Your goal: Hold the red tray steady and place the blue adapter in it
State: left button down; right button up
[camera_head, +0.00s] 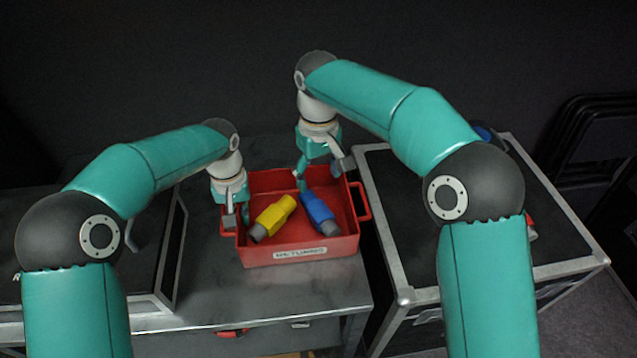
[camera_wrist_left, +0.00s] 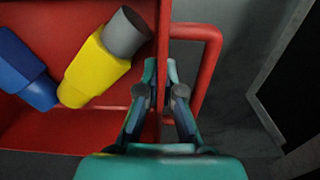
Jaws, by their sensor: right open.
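The red tray (camera_head: 260,185) stands on the grey metal table, its label facing the front. The blue adapter (camera_head: 318,212) lies inside it, on the right side, with a grey end towards the front. It also shows in the left wrist view (camera_wrist_left: 24,72). My left gripper (camera_head: 236,216) is at the tray's left wall, by the handle. In the left wrist view its fingers (camera_wrist_left: 162,75) are closed on either side of the wall. My right gripper (camera_head: 322,174) is open and empty, above the back of the tray and the blue adapter.
A yellow adapter (camera_head: 275,215) lies in the tray left of the blue one. A dark, metal-edged case (camera_head: 400,240) stands to the right, close to the tray's right handle. Another dark case (camera_head: 150,262) is at the left. Bare metal table (camera_head: 270,290) shows in front of the tray.

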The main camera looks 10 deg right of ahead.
dwell(0.3)
pick_arm(q)
jog(key=c, duration=1.2)
grip_release()
jog(key=shift+c, duration=0.2)
jog(key=shift+r, duration=0.1)
